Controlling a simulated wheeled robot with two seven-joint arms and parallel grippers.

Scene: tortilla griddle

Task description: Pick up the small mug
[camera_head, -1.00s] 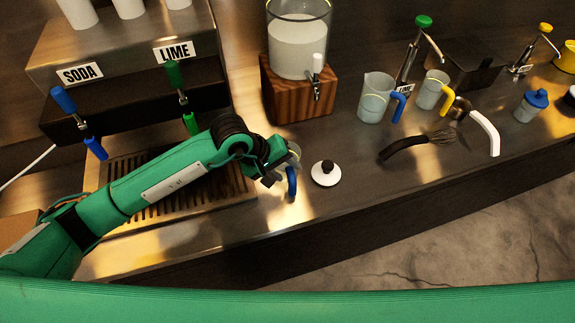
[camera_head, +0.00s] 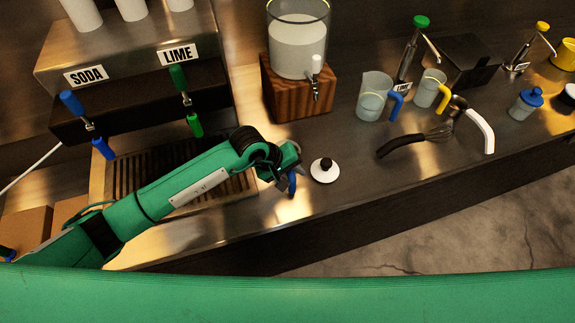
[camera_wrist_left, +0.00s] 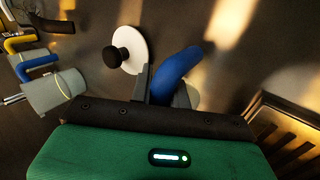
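A curved blue handle (camera_wrist_left: 178,68) shows at my left gripper (camera_wrist_left: 164,92) in the left wrist view, with the dark fingers on either side of its lower part. The same handle (camera_head: 292,184) shows beneath the left gripper (camera_head: 286,172) in the head view. The body of this mug is hidden by the gripper. I cannot tell whether the fingers touch the handle. A clear mug with a yellow handle (camera_head: 428,90) stands to the right, beside a larger clear jug with a blue handle (camera_head: 371,99). My right gripper is not in view.
A white lid with a black knob (camera_head: 324,170) lies just right of my left gripper. The wood-based dispenser (camera_head: 297,85) stands behind, and the drip tray (camera_head: 130,175) is left. The counter's front edge is close.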

